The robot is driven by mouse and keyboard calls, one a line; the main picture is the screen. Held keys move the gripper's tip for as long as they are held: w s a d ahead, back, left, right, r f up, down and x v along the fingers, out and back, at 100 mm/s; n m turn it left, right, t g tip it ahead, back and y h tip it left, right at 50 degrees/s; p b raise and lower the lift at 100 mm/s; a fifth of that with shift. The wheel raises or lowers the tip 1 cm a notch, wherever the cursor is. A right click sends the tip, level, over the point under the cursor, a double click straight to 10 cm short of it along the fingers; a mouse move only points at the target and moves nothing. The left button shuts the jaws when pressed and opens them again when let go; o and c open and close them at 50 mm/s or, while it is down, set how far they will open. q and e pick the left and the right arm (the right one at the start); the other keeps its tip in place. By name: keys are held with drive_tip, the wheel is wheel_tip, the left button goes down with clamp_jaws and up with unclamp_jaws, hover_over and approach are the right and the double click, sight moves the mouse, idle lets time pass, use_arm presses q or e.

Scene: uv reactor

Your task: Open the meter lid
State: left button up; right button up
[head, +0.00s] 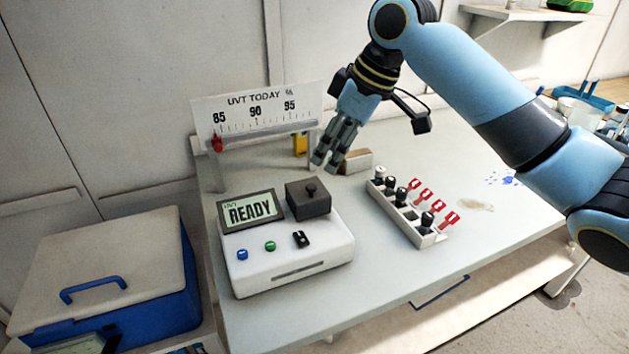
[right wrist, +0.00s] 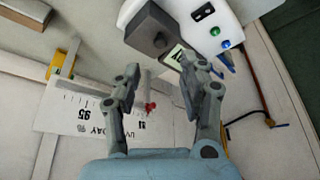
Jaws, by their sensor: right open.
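The white meter (head: 290,258) stands on the bench left of centre in the head view, its display reading READY. My left gripper is not in view.
A UVT TODAY scale board (head: 255,108) with a red pointer (head: 216,143) stands behind the meter. A rack (head: 405,225) of black-capped vials and red clips lies to the right. A blue box (head: 110,270) stands at left. Bench in front of the rack is clear.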

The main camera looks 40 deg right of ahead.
sight(313, 186)
drive_tip(key=x, duration=0.9)
drive_tip(key=shift+s+p, duration=0.1)
drive_tip(key=shift+p, duration=0.2)
clamp_jaws()
